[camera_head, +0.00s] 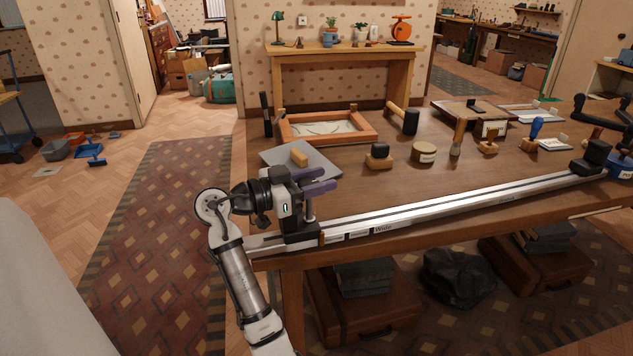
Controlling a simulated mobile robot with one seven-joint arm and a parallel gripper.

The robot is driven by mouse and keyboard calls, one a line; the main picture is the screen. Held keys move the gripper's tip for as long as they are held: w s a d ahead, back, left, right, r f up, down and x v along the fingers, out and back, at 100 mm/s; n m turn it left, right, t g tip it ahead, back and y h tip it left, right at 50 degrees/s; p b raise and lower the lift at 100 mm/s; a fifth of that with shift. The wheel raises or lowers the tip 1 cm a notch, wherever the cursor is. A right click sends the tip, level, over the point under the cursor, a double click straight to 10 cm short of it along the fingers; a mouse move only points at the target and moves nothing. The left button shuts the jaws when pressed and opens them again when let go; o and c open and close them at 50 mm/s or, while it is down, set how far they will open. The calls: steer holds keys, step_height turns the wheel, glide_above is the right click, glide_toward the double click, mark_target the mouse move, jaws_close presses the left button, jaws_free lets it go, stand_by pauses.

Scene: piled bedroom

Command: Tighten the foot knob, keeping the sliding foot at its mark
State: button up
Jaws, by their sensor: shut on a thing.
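A long silver bar (450,211) lies along the front edge of the wooden table. A black sliding foot (301,236) sits near its left end, just left of small labels on the bar; one reads "Wide" (383,230). My gripper (318,187), with purple fingers, is at the top of this post, over the foot. It is shut on what appears to be the foot knob, which the fingers mostly hide. I cannot make out the foot's exact alignment with a mark.
A grey board (318,165) with a wooden block (299,157) lies just behind my gripper. A black fixture (592,158) stands at the bar's right end. Further back are a sand tray (286,132), a mallet (410,121) and a round tin (424,152). Suitcases (365,320) lie underneath.

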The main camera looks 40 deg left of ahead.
steer(key=o, duration=1)
steer(key=b+v, duration=0.2)
steer(key=v, duration=1.1)
steer(key=shift+s+a, duration=0.25)
steer(key=shift+s, duration=0.1)
